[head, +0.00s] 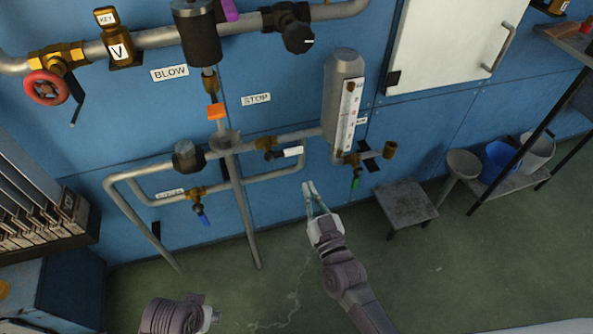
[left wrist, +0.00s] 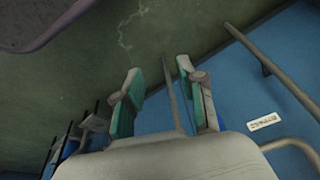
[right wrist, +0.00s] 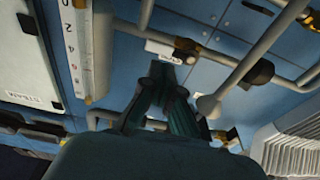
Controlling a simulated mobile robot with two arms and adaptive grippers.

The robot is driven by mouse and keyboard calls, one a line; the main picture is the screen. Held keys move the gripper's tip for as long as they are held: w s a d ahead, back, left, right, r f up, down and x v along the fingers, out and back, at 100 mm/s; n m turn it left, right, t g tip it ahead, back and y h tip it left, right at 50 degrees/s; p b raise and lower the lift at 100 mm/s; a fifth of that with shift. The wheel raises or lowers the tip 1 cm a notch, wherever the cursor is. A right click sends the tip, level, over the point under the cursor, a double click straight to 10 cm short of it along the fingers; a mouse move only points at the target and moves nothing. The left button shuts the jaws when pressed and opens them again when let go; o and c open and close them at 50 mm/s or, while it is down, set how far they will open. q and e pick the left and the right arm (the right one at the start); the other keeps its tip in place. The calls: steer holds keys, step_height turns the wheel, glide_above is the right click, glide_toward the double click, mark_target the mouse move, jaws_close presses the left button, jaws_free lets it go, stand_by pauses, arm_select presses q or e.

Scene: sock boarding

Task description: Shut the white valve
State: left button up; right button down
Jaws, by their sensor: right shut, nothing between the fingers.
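The white valve has a short white lever (head: 293,151) beside a brass body (head: 265,143) on the grey pipe, in the middle of the head view. The lever points right, roughly along the pipe. It also shows as a white bar (right wrist: 158,47) in the right wrist view, left of its brass body. My right gripper (head: 309,184) is shut and empty, just below and right of the lever in the head view, apart from it in the picture. My left gripper (left wrist: 160,90) is open and empty in the left wrist view; in the head view its arm shows at the bottom left.
A blue-handled valve (head: 202,214) sits below left and a green-handled valve (head: 355,182) to the right, under the gauge cylinder (head: 343,80). A red handwheel (head: 46,87) is at upper left. A stool (head: 405,203) and buckets (head: 497,160) stand right. The floor in front is clear.

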mark_target(297, 153)
arm_select(q)
steer(key=shift+b+v, duration=1)
steer(key=shift+v, duration=0.1)
arm_select(e)
steer(key=shift+w+a+r+m+t, duration=0.15)
steer(key=shift+r+t, duration=0.45)
steer(key=shift+r, duration=0.6)
steer(key=shift+s+r+m+t, duration=0.15)
steer(key=shift+r+t, duration=0.45)
steer(key=shift+r, duration=0.55)
arm_select(q)
steer(key=shift+a, duration=0.1)
arm_select(e)
steer(key=shift+w, duration=0.1)
